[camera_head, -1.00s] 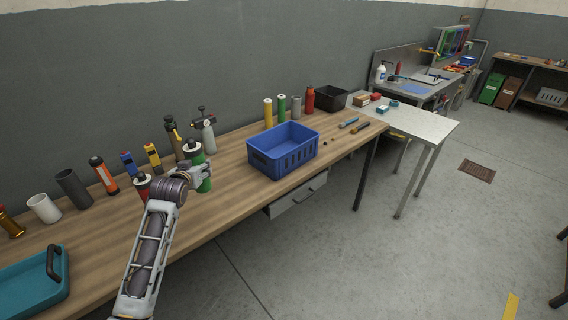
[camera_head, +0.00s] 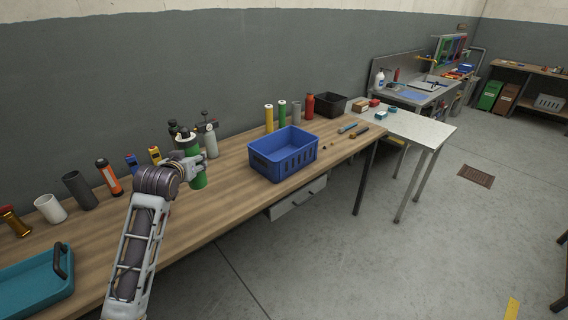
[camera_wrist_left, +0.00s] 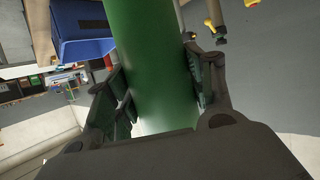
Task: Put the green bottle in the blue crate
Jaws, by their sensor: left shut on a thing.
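The green bottle (camera_head: 198,181) has a white and dark top and stands upright in my left gripper (camera_head: 193,171). In the left wrist view the green bottle (camera_wrist_left: 152,60) fills the middle, with the fingers of the left gripper (camera_wrist_left: 158,92) shut on both sides of it. I cannot tell whether its base is clear of the table. The blue crate (camera_head: 283,155) is on the wooden table to the right of the bottle, apart from it. It looks empty. The blue crate also shows in the left wrist view (camera_wrist_left: 75,48). My right gripper is not in view.
Several tubes and bottles stand along the wall, including a grey bottle (camera_head: 209,138) behind the green one and a red bottle (camera_head: 310,106) behind the crate. A teal tray (camera_head: 32,288) is at the lower left. The wooden tabletop between bottle and crate is clear.

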